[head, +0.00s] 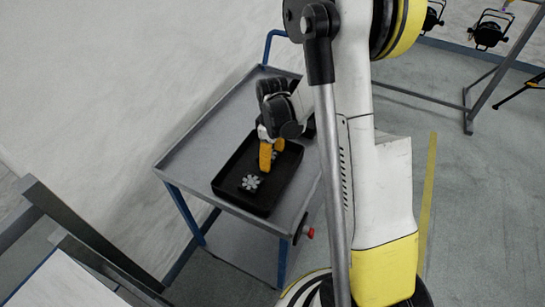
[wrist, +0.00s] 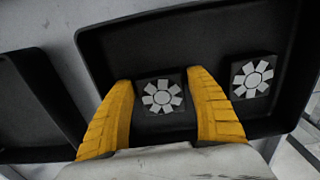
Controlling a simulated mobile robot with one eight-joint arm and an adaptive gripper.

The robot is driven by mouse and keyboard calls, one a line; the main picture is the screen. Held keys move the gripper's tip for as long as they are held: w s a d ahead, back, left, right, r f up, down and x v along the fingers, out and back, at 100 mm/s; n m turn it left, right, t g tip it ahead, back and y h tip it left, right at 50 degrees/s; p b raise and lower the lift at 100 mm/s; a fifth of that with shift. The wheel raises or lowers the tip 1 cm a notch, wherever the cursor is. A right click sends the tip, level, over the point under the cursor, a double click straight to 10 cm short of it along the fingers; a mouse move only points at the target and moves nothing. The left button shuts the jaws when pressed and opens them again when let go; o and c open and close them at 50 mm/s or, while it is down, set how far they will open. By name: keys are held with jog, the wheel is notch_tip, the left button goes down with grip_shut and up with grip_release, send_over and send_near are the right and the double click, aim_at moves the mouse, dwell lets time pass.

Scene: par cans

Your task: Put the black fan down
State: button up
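The black fan (wrist: 161,95) is a square dark block with a light grey fan wheel on its face. In the wrist view it sits between the two yellow fingers of my gripper (wrist: 161,88), which lie close against its left and right sides. Its face is level and it is inside the black tray (wrist: 203,35); whether its underside touches the tray floor cannot be told. In the head view my gripper (head: 268,153) points down into the tray (head: 228,189), and the fan is mostly hidden behind the fingers.
A second similar fan (wrist: 252,77) lies in the same tray, right of my gripper in the wrist view; it also shows in the head view (head: 250,182). The tray stands on a grey trolley (head: 189,158). Another dark tray (wrist: 30,105) edges the wrist view's left.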

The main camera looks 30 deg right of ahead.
jog(key=shift+r, duration=0.1)
notch_tip(320, 180, up, 12)
jog(key=p, duration=0.5)
jog(key=s+a+r+m+t, duration=0.6)
jog(key=s+a+r, duration=0.5)
jog(key=s+r, duration=0.3)
jog(key=shift+s+a+m+t, duration=0.2)
jog(key=shift+s+m+t, duration=0.2)
jog(key=shift+s+t, duration=0.2)
jog(key=shift+f+b, duration=0.1)
jog(key=shift+b, duration=0.25)
